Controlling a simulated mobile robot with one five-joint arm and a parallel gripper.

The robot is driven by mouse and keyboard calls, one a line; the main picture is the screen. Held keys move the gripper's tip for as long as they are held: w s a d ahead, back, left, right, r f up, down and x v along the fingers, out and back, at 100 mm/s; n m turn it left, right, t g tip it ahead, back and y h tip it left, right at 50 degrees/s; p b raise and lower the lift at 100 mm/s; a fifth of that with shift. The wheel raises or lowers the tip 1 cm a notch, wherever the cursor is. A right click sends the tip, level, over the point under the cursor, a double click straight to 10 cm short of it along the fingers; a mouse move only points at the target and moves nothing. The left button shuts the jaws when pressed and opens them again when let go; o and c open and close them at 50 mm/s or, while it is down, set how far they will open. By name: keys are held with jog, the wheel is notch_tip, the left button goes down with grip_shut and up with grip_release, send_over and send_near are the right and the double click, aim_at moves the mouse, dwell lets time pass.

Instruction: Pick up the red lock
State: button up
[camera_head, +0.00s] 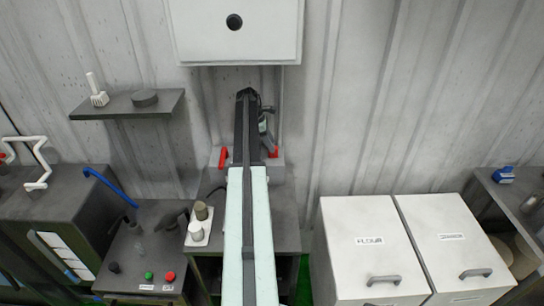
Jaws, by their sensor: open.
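A small upright red piece (223,157) sits at the left of a grey block on the table against the back wall. It could be the red lock, but it is too small to be sure. A second small red piece (273,152) shows at the right end of the same block, just right of my arm. My arm reaches forward over the table. My gripper (267,138) is small and dark at its far end, pointing down close to the right red piece. It is open and seems empty. Whether it touches that red piece cannot be told. My arm hides the middle of the block.
A white wall box (285,30) hangs above. A dark shelf (165,105) is at the left. A white tray with small containers (198,240) stands left of my arm. Red and green buttons (160,275) are further left. Two white bins (372,225) stand at the right.

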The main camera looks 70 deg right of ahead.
jog(key=b+x, duration=0.2)
jog(key=x, duration=0.1)
jog(key=b+x, duration=0.1)
jog(key=shift+w+a+f, duration=0.1)
jog(key=shift+w+f, duration=0.05)
jog(key=shift+f, duration=0.25)
jog(key=shift+r, duration=0.2)
grip_shut()
notch_tip(320, 180, up, 10)
jog(key=p, duration=1)
jog(key=shift+r, duration=0.2)
jog(key=shift+f, duration=0.2)
